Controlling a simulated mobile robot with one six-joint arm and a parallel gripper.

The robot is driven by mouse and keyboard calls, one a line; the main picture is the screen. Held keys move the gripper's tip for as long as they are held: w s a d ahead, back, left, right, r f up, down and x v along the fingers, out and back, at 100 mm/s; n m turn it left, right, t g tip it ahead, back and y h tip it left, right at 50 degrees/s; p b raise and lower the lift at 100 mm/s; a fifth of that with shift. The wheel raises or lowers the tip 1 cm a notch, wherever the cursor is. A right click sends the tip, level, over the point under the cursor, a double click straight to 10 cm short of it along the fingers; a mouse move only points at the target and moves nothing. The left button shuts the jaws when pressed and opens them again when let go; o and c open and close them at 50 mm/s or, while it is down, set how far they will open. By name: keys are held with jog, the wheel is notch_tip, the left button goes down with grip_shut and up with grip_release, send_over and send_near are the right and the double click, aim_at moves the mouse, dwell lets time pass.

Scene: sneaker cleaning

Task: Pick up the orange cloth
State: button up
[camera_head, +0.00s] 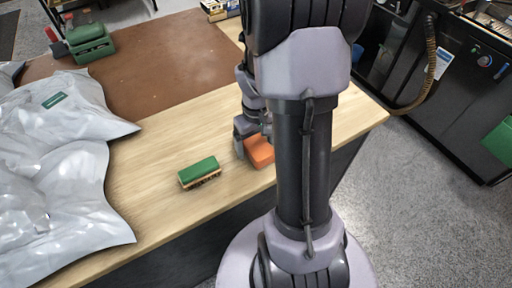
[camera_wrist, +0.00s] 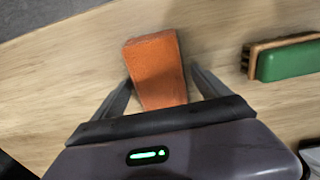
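The orange cloth (camera_head: 260,151) is a small folded block on the wooden table, partly hidden behind my arm in the head view. In the wrist view the cloth (camera_wrist: 157,68) lies between the two fingers of my gripper (camera_wrist: 160,85), its far end reaching beyond the fingertips. The fingers stand apart on either side of it, with a gap showing at the right and a narrower one at the left. My gripper (camera_head: 252,138) is low over the table in the head view. Whether it touches the cloth is not clear.
A green-topped brush (camera_head: 199,172) lies on the table left of the cloth; it also shows in the wrist view (camera_wrist: 288,60). Grey plastic bags (camera_head: 62,165) cover the table's left side. A brown mat (camera_head: 150,62) lies behind. Bare wood surrounds the brush.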

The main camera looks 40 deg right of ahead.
jog(key=c, duration=1.5)
jog(key=shift+o, duration=0.2)
jog(key=shift+r, duration=0.15)
